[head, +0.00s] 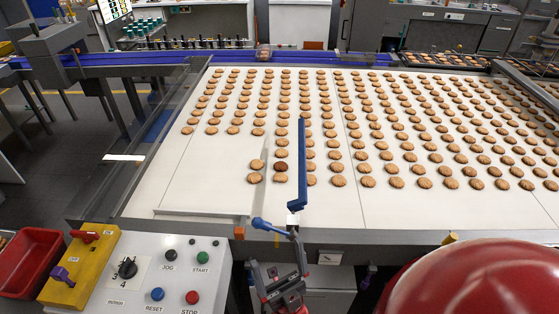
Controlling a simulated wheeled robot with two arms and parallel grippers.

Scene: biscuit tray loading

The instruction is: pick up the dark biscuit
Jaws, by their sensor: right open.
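The dark biscuit (281,167) lies flat on the pale conveyor belt, darker brown than the rest. Paler biscuits lie close around it, to its left, above and below. An upright blue bar (302,170) stands just to its right; I cannot tell whether they touch. My right gripper (275,255) is at the bottom middle, in front of the belt's near edge. My left gripper is not in view.
Rows of pale biscuits cover the belt's middle and right. Its near left part (200,185) is bare. A control panel (150,280) with buttons stands at front left, beside a red bin (30,262). A blue handle (270,228) is close to my right gripper.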

